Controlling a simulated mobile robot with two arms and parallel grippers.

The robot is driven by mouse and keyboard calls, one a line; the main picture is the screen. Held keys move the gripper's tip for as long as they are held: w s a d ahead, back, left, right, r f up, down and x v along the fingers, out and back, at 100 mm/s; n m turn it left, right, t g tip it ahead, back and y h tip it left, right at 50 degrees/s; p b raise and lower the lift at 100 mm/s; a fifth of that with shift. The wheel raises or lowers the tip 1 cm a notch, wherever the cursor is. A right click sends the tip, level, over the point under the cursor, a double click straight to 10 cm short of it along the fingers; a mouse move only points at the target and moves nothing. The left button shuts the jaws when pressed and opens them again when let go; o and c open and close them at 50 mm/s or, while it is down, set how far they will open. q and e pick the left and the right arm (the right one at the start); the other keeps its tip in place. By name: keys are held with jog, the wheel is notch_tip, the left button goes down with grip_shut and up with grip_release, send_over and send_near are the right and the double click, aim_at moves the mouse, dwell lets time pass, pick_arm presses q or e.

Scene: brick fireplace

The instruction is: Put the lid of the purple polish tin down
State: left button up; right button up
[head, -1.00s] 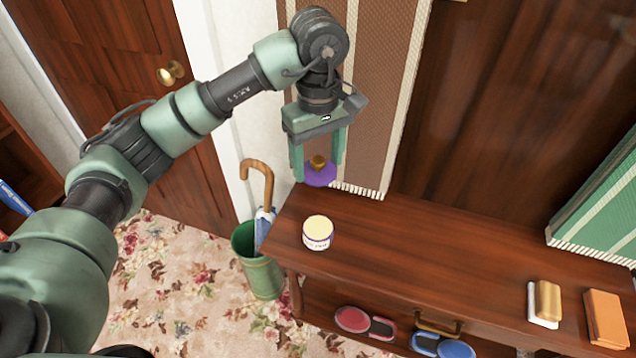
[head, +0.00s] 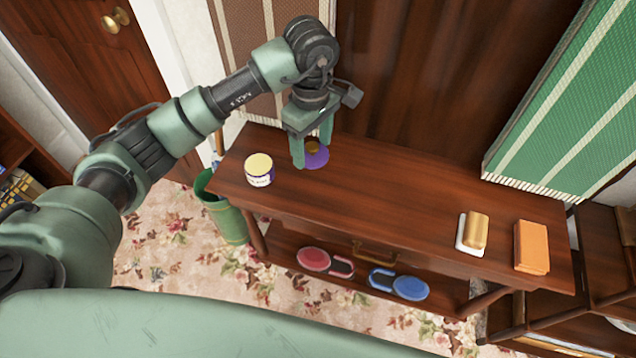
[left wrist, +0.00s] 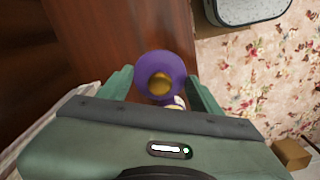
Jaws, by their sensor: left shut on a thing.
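The purple lid (head: 318,158) with a gold knob is between the fingers of my left gripper (head: 312,152). The gripper is shut on it. In the left wrist view the round lid (left wrist: 152,62) sits between the two fingertips, with its knob facing the camera. The lid is over the back left part of the wooden table (head: 390,208); I cannot tell whether it touches the top. The open polish tin (head: 259,172), white and purple with cream polish, stands upright to its left, apart from it. My right gripper is not in view.
A gold-topped brush (head: 475,231) and an orange block (head: 532,247) lie at the table's right end. Red (head: 314,260) and blue (head: 411,287) items are on the shelf below. A green bin (head: 225,215) stands at the left. The table's middle is clear.

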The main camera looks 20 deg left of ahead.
pick_arm(q)
notch_tip(320, 180, down, 5)
jog(key=p, duration=0.1)
send_over(313, 190)
notch_tip(313, 190, down, 4)
jog(key=shift+w+f, duration=0.1)
jog(key=shift+f, duration=0.45)
jog(key=f, duration=0.3)
jog(key=shift+s+f+p, duration=0.2)
jog(key=shift+s+p, duration=0.1)
jog(key=shift+f, duration=0.2)
jog(key=shift+w, duration=0.15)
jog(key=shift+f+b, duration=0.25)
jog(key=shift+b, duration=0.05)
jog(key=o, duration=1.3)
jog(key=shift+w+r, duration=0.1)
jog(key=shift+o, duration=0.2)
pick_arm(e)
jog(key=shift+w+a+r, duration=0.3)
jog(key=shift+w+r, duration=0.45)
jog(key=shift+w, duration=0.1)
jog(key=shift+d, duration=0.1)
